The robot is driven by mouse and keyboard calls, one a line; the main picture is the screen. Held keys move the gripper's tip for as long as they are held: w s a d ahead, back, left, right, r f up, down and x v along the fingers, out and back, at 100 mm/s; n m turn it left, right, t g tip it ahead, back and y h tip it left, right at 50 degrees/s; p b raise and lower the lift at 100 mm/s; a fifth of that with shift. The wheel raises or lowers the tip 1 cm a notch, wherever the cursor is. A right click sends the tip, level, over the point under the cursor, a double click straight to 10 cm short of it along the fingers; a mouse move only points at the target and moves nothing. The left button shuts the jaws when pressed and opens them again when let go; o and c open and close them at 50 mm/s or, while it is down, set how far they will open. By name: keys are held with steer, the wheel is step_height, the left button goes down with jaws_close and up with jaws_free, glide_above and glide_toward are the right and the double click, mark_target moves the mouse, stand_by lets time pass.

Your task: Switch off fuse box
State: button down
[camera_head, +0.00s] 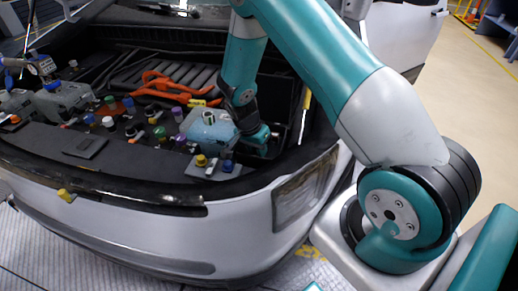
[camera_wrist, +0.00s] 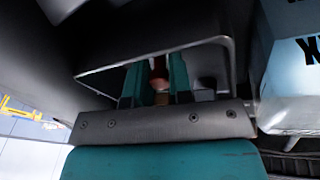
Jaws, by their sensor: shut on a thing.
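In the wrist view my gripper (camera_wrist: 158,75) has its two teal fingers close around a small reddish-brown part (camera_wrist: 159,68), shut on it. The part is in front of a dark housing with a pale lower edge (camera_wrist: 215,40). I cannot tell for sure whether this housing is the fuse box, or how its switch is set. In the head view my gripper (camera_head: 262,138) reaches down into the car's open front, just right of a blue-grey box (camera_head: 208,130). The fingertips are hidden there.
A pale blue box with black lettering (camera_wrist: 290,85) stands close on the right in the wrist view. In the head view, several coloured caps, orange pliers (camera_head: 165,88) and a yellow-handled tool (camera_head: 305,112) surround the arm. The white bumper (camera_head: 140,230) borders the bay in front.

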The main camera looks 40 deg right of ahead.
steer(key=shift+w, duration=0.1)
stand_by(0.3)
steer(key=c, duration=1.3)
jaws_free()
steer(key=b+v, duration=0.2)
steer(key=v, duration=1.5)
steer(key=shift+r, duration=0.25)
steer(key=shift+a, duration=0.15)
steer(key=s+a+r+n+y, duration=0.2)
steer(key=s+a+r+n, duration=0.2)
steer(key=s+n, duration=0.3)
steer(key=s+a+r+n+y, duration=0.2)
steer(key=s+a+r+n, duration=0.2)
steer(key=s+a+n, duration=0.3)
steer(key=s+a+r+n+t+y, duration=0.1)
steer(key=s+a+r+n+y, duration=0.2)
steer(key=s+a+n, duration=0.3)
steer(key=s+n, duration=0.1)
steer(key=s, duration=0.4)
steer(key=shift+s+r, duration=0.25)
steer(key=shift+r, duration=0.15)
